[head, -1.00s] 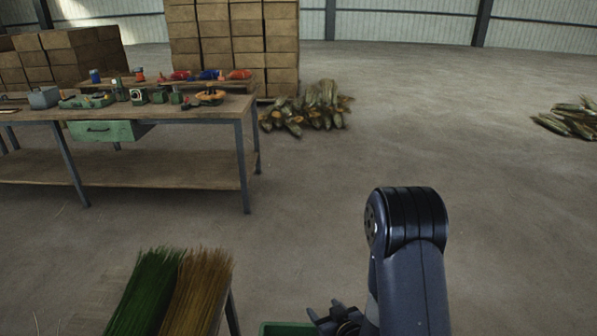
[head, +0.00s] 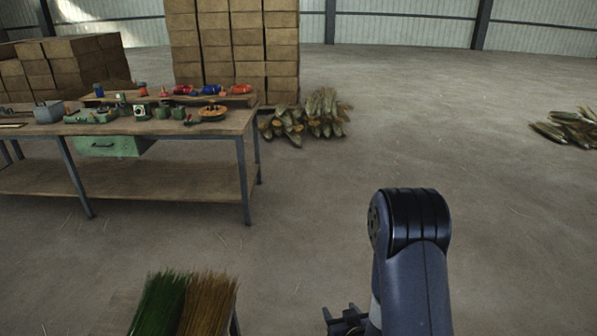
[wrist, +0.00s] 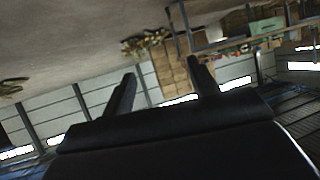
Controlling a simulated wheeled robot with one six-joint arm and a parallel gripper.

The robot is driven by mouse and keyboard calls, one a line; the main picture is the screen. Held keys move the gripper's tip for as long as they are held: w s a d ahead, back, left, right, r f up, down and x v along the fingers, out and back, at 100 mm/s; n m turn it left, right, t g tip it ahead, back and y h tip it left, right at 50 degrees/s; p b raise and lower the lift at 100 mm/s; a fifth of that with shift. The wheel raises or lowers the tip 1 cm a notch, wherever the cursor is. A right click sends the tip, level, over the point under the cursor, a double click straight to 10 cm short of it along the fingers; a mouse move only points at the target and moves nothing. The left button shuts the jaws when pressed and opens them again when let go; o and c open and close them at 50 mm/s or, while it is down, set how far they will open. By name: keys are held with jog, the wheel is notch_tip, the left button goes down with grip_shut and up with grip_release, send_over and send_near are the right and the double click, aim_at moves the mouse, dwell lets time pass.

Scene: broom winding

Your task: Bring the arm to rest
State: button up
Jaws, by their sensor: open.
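My arm rises at the lower right of the head view, bent at its dark upper joint. My gripper (head: 346,322) shows low beside the arm, partly cut off by the bottom edge. In the wrist view, the two dark fingers of my gripper (wrist: 160,85) stand apart with nothing between them. The wrist picture is upside down, with the floor at the top and the hall wall below.
Green and brown bristle bundles (head: 185,305) lie at the lower left, left of my gripper. A workbench (head: 215,125) with tools stands at the left. Stacked boxes (head: 235,50) and stalk bundles (head: 308,117) are behind. Open floor lies to the right.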

jog(key=d+r+m+h+p, duration=0.1)
jog(key=d+r+h+p, duration=0.1)
jog(key=r+p, duration=0.6)
jog(key=shift+s+d+r+m, duration=0.45)
jog(key=shift+d+r, duration=0.2)
jog(key=shift+d, duration=0.25)
jog(key=shift+s, duration=0.1)
